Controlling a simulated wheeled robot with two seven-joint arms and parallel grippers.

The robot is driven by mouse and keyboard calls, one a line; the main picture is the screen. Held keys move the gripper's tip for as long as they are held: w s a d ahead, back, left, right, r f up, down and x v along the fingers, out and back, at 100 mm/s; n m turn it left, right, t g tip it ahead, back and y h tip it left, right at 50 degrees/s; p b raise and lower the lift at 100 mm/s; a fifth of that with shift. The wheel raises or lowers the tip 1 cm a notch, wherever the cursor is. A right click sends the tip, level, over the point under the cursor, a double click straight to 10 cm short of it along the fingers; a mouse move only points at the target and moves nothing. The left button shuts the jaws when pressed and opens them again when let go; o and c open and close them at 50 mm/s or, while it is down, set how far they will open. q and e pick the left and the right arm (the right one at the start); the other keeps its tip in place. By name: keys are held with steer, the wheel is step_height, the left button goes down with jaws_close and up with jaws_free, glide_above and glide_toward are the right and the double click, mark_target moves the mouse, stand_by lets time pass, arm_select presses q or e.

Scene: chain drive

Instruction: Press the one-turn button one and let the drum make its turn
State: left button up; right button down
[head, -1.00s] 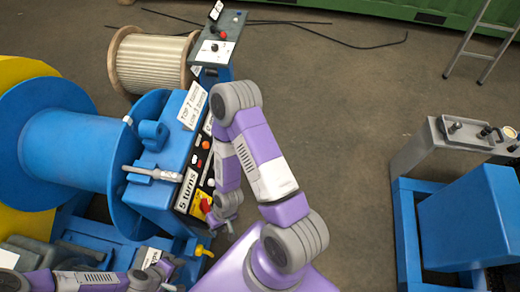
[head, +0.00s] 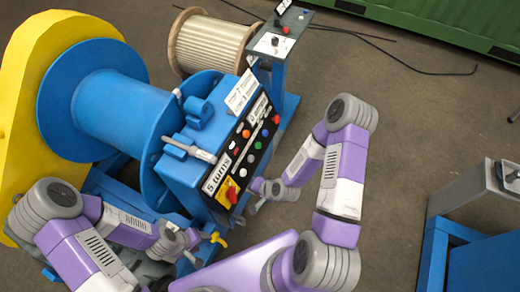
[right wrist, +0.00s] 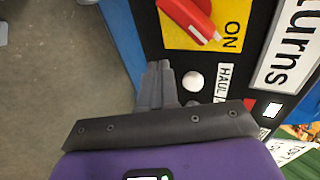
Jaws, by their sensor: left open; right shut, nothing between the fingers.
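The blue drum (head: 122,105) with its wide flanges stands at the left in the head view. Beside it is the black control panel (head: 262,112) with several coloured buttons; I cannot read which is the one-turn button. "5 turns" is legible. My right gripper (head: 254,209) is beside the panel's near end. In the right wrist view its fingers (right wrist: 160,84) are shut and empty, left of a white button (right wrist: 193,81); contact cannot be told. A red rotary switch (right wrist: 190,18) sits on a yellow "ON" plate above. My left gripper (head: 192,251) is open, low near the drum stand.
A yellow tap (head: 216,239) is close to my left gripper. A pale wound reel (head: 211,46) and a small control stand (head: 284,40) are behind the panel. A yellow guard (head: 28,90) is left of the drum.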

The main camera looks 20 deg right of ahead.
mark_target(258, 146)
arm_select(q)
step_height(258, 146, down, 6)
steer(key=b, duration=0.4)
steer(key=shift+b, duration=0.35)
arm_select(e)
steer(key=w+d+r+m+t+h, duration=0.2)
steer(key=d+m, duration=0.4)
steer(key=d, duration=0.3)
steer(key=w+d+r+m+t+h, duration=0.2)
steer(key=w+d+m+t+h, duration=0.2)
steer(key=d, duration=0.5)
steer(key=w+m+t, duration=0.1)
steer(key=m+t, duration=0.1)
steer(key=m, duration=0.1)
steer(key=shift+w+m+t, duration=0.3)
arm_select(q)
steer(key=shift+f+b, duration=1.75)
arm_select(e)
steer(key=w+a+f, duration=0.3)
steer(key=w+a, duration=0.2)
steer(key=w, duration=0.1)
steer(key=shift+f, duration=0.4)
steer(key=shift+a, duration=0.1)
arm_select(q)
steer(key=shift+f, duration=0.25)
arm_select(e)
steer(key=shift+w+a+f, duration=0.2)
steer(key=shift+w, duration=0.1)
